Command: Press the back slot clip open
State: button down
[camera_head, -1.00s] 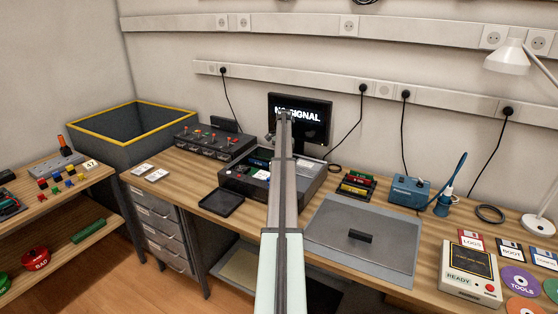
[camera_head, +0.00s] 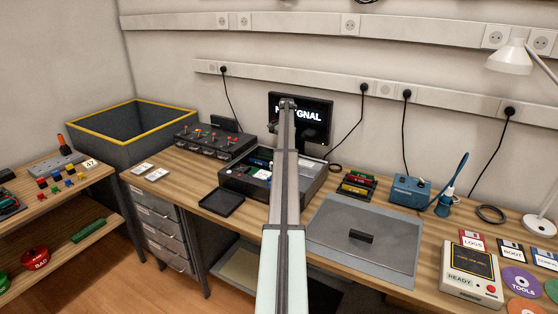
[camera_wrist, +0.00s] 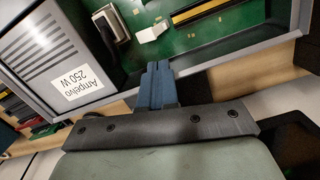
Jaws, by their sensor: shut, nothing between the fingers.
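The open computer case (camera_head: 238,184) stands on the bench behind my arm in the head view, which hides part of it. In the wrist view, a green circuit board (camera_wrist: 185,42) lies inside the case. A white clip (camera_wrist: 153,32) sits on the board near the end of a black and yellow slot (camera_wrist: 205,11). I cannot tell if this is the back slot's clip. My gripper (camera_wrist: 158,68) is shut and empty, its blue fingers over the case's near rim in the picture, just below the clip and apart from it. The gripper's tip is not clear in the head view.
A monitor (camera_head: 318,120) stands behind the case. A grey mat (camera_head: 335,262) and a black tray (camera_head: 221,202) flank it.

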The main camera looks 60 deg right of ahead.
notch_tip(320, 180, up, 10)
jog(key=d, duration=0.1)
jog(key=shift+f, duration=0.1)
dwell(0.7)
